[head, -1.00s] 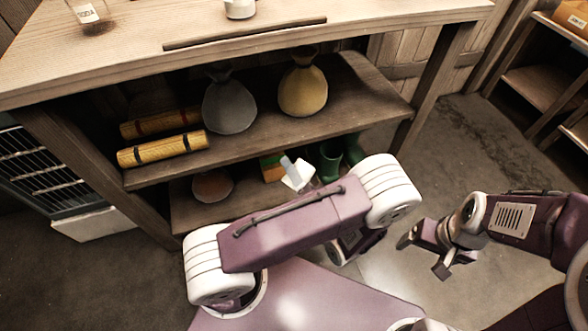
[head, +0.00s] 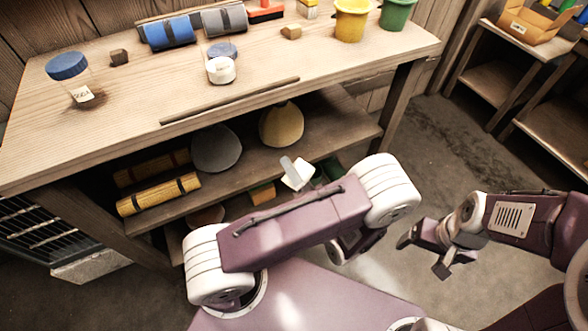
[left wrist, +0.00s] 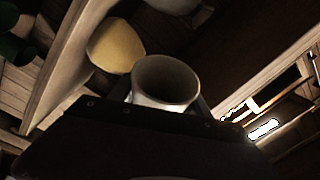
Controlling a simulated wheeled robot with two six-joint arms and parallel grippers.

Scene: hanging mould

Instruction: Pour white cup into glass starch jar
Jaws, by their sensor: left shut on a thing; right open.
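The white cup (left wrist: 166,84) is in the left wrist view, its open mouth toward the camera; I cannot tell what is inside. My left gripper (left wrist: 163,104) is shut on it. In the head view a small white piece, likely the cup (head: 297,174), shows beyond my left arm, in front of the lower shelves; the arm hides most of that gripper. A small jar with white contents (head: 221,71) stands on the bench top, likely the starch jar; its label is unreadable. My right gripper (head: 421,256) is open and empty at the right, over the floor.
A blue-lidded jar labelled soda (head: 76,80) stands at the bench's left. A wooden strip (head: 230,101) runs along the front edge. Yellow (head: 351,22) and green (head: 396,12) pots stand at the back right.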

